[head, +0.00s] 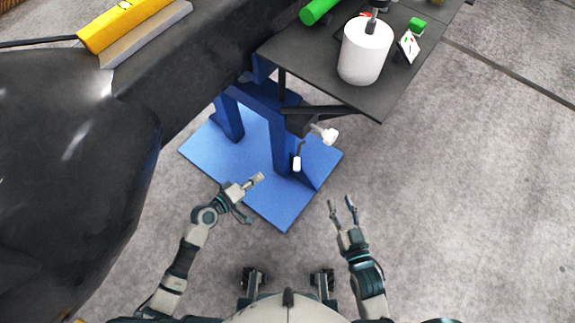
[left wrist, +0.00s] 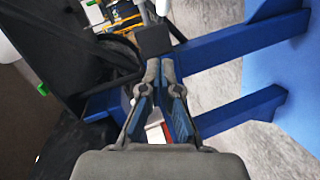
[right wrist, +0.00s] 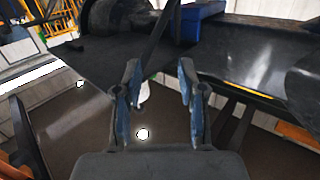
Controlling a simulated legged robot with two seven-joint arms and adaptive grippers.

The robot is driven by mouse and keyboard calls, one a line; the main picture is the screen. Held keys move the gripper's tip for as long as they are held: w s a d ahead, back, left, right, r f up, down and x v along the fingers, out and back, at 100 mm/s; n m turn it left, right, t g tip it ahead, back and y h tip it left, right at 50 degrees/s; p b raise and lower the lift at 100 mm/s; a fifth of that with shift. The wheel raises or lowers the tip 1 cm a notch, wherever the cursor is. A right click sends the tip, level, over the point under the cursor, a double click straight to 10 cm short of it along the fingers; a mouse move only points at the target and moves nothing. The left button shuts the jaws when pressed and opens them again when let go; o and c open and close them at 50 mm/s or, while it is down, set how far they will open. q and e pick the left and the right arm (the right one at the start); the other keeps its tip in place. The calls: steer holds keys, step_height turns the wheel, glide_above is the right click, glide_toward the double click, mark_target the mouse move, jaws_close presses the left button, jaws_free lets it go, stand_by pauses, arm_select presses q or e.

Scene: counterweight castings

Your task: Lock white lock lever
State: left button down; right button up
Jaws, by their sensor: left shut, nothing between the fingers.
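Two white-ended levers hang under the dark table on the blue stand in the head view: one with a white knob (head: 330,135) sticking out to the right, and one with a white tip (head: 297,163) pointing down. I cannot tell which is the lock lever. My left gripper (head: 258,179) is shut and empty, left of and slightly below the hanging white tip, apart from it. Its closed fingers show in the left wrist view (left wrist: 163,68). My right gripper (head: 343,203) is open and empty, below and right of both levers. Its spread fingers show in the right wrist view (right wrist: 159,70).
The blue stand (head: 225,160) carries a dark tabletop (head: 310,65) with a white cylinder (head: 364,52), a green cylinder (head: 318,10) and a small card (head: 408,46). A large black body (head: 70,190) fills the left side. Grey floor (head: 460,190) is free to the right.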

mark_target(297, 165)
arm_select(q)
steer(key=s+b+x, duration=0.1)
steer(key=x, duration=0.5)
steer(key=s+d+f+b+x, duration=0.1)
steer(key=x, duration=0.5)
steer(key=shift+w+d+b, duration=0.35)
steer(key=shift+d, duration=0.2)
arm_select(e)
steer(key=shift+s+a+r+t+y, duration=0.1)
steer(key=shift+a+r+t+y, duration=0.05)
steer(key=shift+r+t, duration=0.8)
steer(key=shift+s+a+r+t+y, duration=0.1)
steer(key=shift+r+t, duration=0.7)
steer(key=shift+r, duration=0.2)
steer(key=shift+s+a+r+t+y, duration=0.1)
steer(key=shift+a+r+t+y, duration=0.05)
steer(key=shift+r+t, duration=0.8)
steer(key=shift+w, duration=0.15)
